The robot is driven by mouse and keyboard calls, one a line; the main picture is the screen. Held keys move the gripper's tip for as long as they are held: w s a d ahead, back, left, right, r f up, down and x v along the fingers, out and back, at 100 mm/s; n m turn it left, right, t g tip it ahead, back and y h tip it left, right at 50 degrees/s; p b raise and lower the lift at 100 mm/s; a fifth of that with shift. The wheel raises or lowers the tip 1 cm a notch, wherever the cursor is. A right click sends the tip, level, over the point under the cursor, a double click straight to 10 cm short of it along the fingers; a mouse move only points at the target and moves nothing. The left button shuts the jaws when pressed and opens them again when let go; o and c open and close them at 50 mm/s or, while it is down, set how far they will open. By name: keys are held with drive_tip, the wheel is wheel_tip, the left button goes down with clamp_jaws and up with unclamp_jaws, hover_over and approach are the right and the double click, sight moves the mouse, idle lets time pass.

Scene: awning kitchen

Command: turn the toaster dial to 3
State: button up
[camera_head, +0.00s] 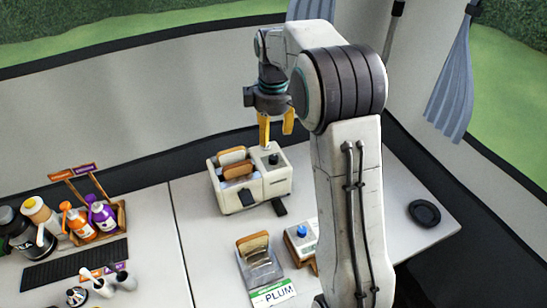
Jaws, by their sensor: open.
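The cream toaster (248,183) stands on the white counter in the middle of the view, with two brown slices of bread (238,163) in its slots. A dark dial (272,158) shows on top of its right part. The number it points to is too small to read. My gripper (276,143) points downward with its two orange-yellow fingers apart, just above the dial. The left fingertip looks very close to the dial; I cannot tell whether it touches.
A slotted holder (258,262) with a "PLUM" label (272,293) and a small box with a blue knob (301,233) stand in front. A bottle rack (122,215) is at left. A black round dish (424,213) lies at right. Free counter surrounds the dish.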

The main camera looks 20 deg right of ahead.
sight(273, 157)
drive_tip(key=w+d+f+n, duration=0.1)
drive_tip(key=w+f, duration=0.1)
drive_tip(key=f, duration=0.1)
drive_tip(key=w+d+f+n, duration=0.1)
drive_tip(key=w+f, duration=0.2)
drive_tip(key=f, duration=0.1)
drive_tip(key=w+d+f+n+g, duration=0.1)
drive_tip(key=w+f, duration=0.1)
drive_tip(key=f, duration=0.2)
drive_tip(key=shift+w+d+n, duration=0.15)
drive_tip(key=shift+d+n, duration=0.15)
drive_tip(key=shift+f+p, duration=0.65)
drive_tip(key=shift+f, duration=3.15)
drive_tip(key=shift+c, duration=0.2)
clamp_jaws()
